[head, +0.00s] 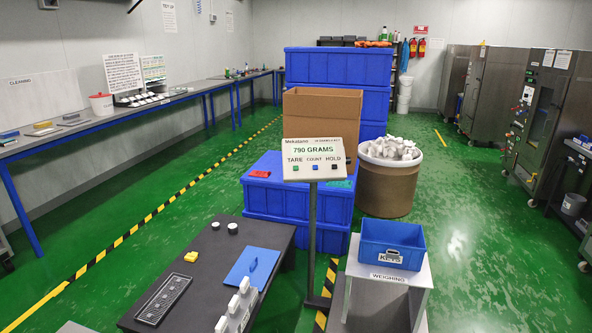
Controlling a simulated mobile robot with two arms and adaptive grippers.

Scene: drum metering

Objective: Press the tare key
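The scale's indicator panel (313,159) stands upright on a post in the middle of the head view. Its display reads 790 GRAMS. Under the word TARE is a small green key (296,168), with a blue key (315,168) under COUNT and a black key (334,167) under HOLD. Nothing covers the keys. Neither of my grippers shows in the head view, so nothing is seen touching the panel.
A dark table (205,262) with a blue board (253,266) and white pieces is at front left. A blue KEYS bin (392,254) sits on the WEIGHING stand (362,270) at right. Behind are blue crates (262,190) and a drum (386,190) of white pieces. Green floor is clear at right.

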